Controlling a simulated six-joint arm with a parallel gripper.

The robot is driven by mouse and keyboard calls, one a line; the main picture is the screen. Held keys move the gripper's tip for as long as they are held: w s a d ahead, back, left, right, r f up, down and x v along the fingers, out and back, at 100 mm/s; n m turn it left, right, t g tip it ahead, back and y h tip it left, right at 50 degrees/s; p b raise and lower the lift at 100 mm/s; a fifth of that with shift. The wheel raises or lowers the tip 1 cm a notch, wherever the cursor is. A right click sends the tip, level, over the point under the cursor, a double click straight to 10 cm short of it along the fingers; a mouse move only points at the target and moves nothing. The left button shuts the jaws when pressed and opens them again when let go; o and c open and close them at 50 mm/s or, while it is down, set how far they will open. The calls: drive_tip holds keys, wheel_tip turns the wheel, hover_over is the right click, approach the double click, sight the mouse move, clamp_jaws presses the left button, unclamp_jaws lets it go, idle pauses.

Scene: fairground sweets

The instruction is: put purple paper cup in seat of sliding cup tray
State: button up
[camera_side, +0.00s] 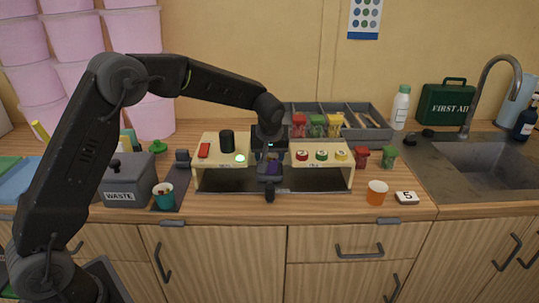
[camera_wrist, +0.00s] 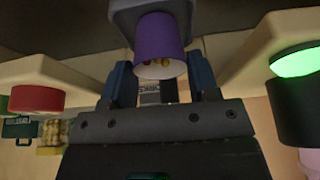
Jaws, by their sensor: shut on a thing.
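The purple paper cup (camera_wrist: 160,42) is between my gripper's two fingers (camera_wrist: 161,82) in the wrist view, with its white-rimmed mouth towards the camera and small yellow pieces inside. My gripper is shut on it. The cup's far end is at a grey block (camera_wrist: 132,14), seemingly part of the sliding cup tray; I cannot tell whether it is fully seated. In the side view my gripper (camera_side: 269,158) points down in the gap of the cream stand, and only a bit of purple (camera_side: 273,169) shows. The dark tray track (camera_side: 310,184) runs below.
The cream stand (camera_side: 348,177) flanks my gripper, with a black cylinder (camera_side: 227,141) and lit green button (camera_side: 240,158) left, and several coloured lids right.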

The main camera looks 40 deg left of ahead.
drive_tip(key=shift+f, duration=0.2)
drive_tip(key=shift+f, duration=0.15)
drive_tip(key=o, duration=1)
drive_tip(key=shift+c, duration=0.2)
drive_tip(key=v, duration=1.2)
drive_tip(key=shift+r, duration=0.25)
